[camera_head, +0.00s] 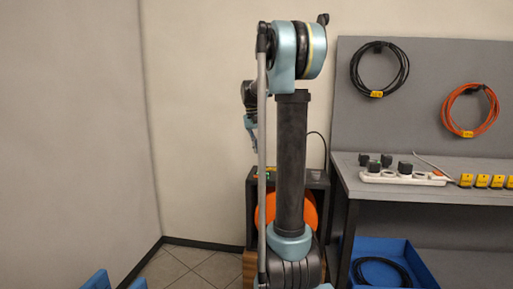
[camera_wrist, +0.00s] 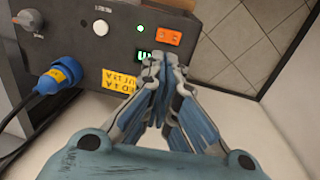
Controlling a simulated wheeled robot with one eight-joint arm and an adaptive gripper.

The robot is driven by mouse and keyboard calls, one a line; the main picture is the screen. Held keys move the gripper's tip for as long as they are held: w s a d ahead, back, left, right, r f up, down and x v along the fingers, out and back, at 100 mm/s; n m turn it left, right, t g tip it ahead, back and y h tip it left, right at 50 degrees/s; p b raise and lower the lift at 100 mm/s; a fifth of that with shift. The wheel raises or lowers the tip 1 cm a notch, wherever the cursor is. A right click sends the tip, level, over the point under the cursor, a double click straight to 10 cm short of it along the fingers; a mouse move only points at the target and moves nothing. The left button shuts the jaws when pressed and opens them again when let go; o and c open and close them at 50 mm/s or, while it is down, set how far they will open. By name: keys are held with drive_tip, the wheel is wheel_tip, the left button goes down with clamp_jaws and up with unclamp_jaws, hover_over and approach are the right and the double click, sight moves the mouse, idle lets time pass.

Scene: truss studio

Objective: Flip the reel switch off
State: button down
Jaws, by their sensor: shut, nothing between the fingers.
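The dark reel cabinet (camera_head: 318,186) stands against the wall in the head view, with an orange reel (camera_head: 309,215) inside, partly hidden by my arm. Its control panel (camera_wrist: 68,38) fills the upper left of the wrist view. An orange rocker-like part with dark marks (camera_wrist: 168,37), probably the switch, sits at the panel's right. I cannot read its position. A small green light (camera_wrist: 139,28) is lit near it, and a green-lit element (camera_wrist: 143,57) shows below. My gripper (camera_wrist: 162,62) is shut and empty, its tips appearing just below the orange part; contact cannot be told.
A white knob or button (camera_wrist: 101,26), a blue plug with cable (camera_wrist: 57,76) and a yellow label (camera_wrist: 119,80) are on the panel. In the head view, a grey bench (camera_head: 420,190) holds a power strip (camera_head: 403,177), with a blue crate (camera_head: 420,270) below.

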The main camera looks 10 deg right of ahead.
sight(258, 176)
drive_tip(key=f, duration=0.6)
drive_tip(key=d+f, duration=0.1)
drive_tip(key=f, duration=0.3)
drive_tip(key=shift+s, duration=0.25)
